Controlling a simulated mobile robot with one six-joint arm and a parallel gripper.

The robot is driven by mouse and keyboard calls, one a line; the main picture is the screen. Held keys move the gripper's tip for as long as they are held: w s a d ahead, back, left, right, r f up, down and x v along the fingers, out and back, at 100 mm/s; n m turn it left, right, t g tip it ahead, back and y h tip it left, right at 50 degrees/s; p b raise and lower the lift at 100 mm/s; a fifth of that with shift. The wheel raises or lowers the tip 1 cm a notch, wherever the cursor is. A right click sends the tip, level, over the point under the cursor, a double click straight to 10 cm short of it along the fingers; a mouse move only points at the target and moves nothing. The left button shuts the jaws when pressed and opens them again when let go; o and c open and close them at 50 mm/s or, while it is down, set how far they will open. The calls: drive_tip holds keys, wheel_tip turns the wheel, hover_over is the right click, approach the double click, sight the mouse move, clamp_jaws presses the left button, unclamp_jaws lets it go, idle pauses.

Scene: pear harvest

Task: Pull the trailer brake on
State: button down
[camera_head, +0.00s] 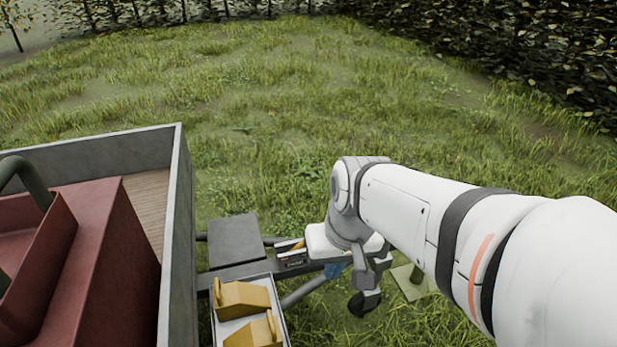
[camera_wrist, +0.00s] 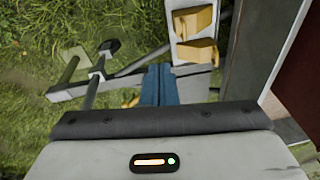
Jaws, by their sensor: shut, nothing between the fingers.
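The trailer drawbar (camera_wrist: 140,62) runs beside my gripper in the wrist view. My gripper (camera_wrist: 158,85) shows there as two blue fingers, closed together with nothing between them. In the head view only a bit of blue shows below the wrist, over the drawbar. A small yellow part (camera_wrist: 130,101) shows just left of the fingers, partly hidden by the gripper body. In the head view a yellow and dark part (camera_head: 289,245) lies by a small labelled box, left of my wrist. Either may belong to the brake lever; I cannot tell its position or whether the fingers touch it.
A white tray (camera_head: 285,322) holds two yellow chocks (camera_head: 241,298). A grey flat cover (camera_head: 235,239) lies behind it. The trailer wall (camera_head: 180,215) stands left, with a red crate (camera_head: 110,260) inside. A dark-ended post (camera_wrist: 97,78) stands by the drawbar. Open grass lies beyond.

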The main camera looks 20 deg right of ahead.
drive_tip(key=w+a+f+m+t+y+b, duration=0.25)
drive_tip(key=w+f+m+y+b, duration=0.9)
drive_tip(key=w+f+b, duration=0.7)
drive_tip(key=w+d+f+m+t+b, duration=0.3)
drive_tip(key=w+d+f+m+t, duration=0.4)
drive_tip(key=w+d+f, duration=0.6)
drive_tip(key=w+d+f+m+t+h+b, duration=0.2)
drive_tip(key=d+f+m+t+h, duration=0.2)
drive_tip(key=d+f, duration=0.2)
drive_tip(key=w+d+f+m+t+h+b, duration=0.1)
drive_tip(key=d+f+m+t+h+b, duration=0.1)
drive_tip(key=d+f+m+t+h, duration=0.2)
drive_tip(key=d+f+h, duration=0.1)
drive_tip(key=d+f, duration=0.2)
drive_tip(key=d, duration=0.2)
drive_tip(key=shift+w+d+f+b, duration=0.15)
drive_tip(key=shift+w+d+b, duration=0.2)
drive_tip(key=shift+w, duration=0.05)
drive_tip(key=shift+t, duration=0.25)
drive_tip(key=w+a+r+b, duration=0.3)
drive_tip(key=w+a+r, duration=0.1)
drive_tip(key=w, duration=0.5)
drive_tip(key=shift+w+r, duration=0.25)
drive_tip(key=shift+r, duration=0.45)
